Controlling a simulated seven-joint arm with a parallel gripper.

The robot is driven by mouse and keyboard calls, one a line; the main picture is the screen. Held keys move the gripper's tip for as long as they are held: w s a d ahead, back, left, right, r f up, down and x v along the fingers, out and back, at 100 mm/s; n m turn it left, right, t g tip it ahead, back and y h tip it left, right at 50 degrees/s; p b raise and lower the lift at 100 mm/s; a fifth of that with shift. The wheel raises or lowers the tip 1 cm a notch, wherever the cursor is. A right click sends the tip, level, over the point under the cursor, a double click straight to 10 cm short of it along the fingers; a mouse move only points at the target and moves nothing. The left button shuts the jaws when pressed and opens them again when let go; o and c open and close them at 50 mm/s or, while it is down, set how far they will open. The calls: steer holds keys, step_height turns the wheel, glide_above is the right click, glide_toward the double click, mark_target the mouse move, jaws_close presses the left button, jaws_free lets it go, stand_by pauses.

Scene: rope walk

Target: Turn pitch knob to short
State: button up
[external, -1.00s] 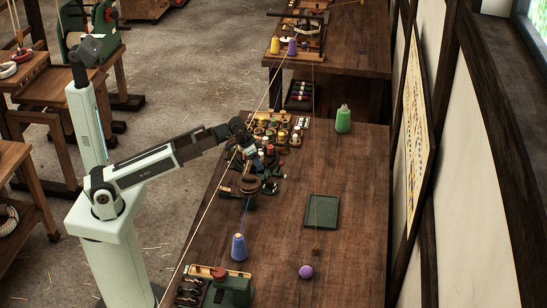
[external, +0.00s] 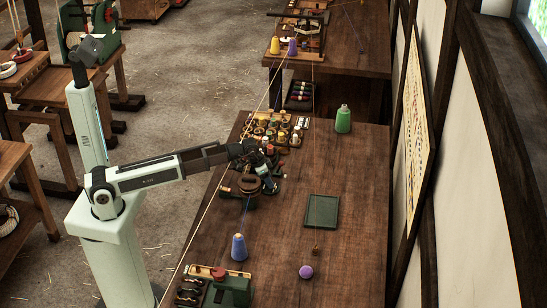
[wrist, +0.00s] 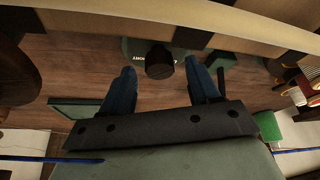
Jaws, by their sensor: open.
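In the wrist view a dark round knob (wrist: 159,62) stands on a dark green base that carries partly hidden pale lettering, too small to read surely. My gripper (wrist: 162,82) is open, with one blue finger on each side of the knob and a gap to both. I cannot tell how deep the fingers reach around it. In the external view my gripper (external: 268,182) points down over the device on the bench; the knob is hidden there by the arm.
A brown wooden drum (external: 249,184) is close to my gripper. The bench's right side is mostly clear.

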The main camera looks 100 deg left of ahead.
steer(key=shift+w+f, duration=0.15)
steer(key=shift+f, duration=0.15)
steer(key=c, duration=1)
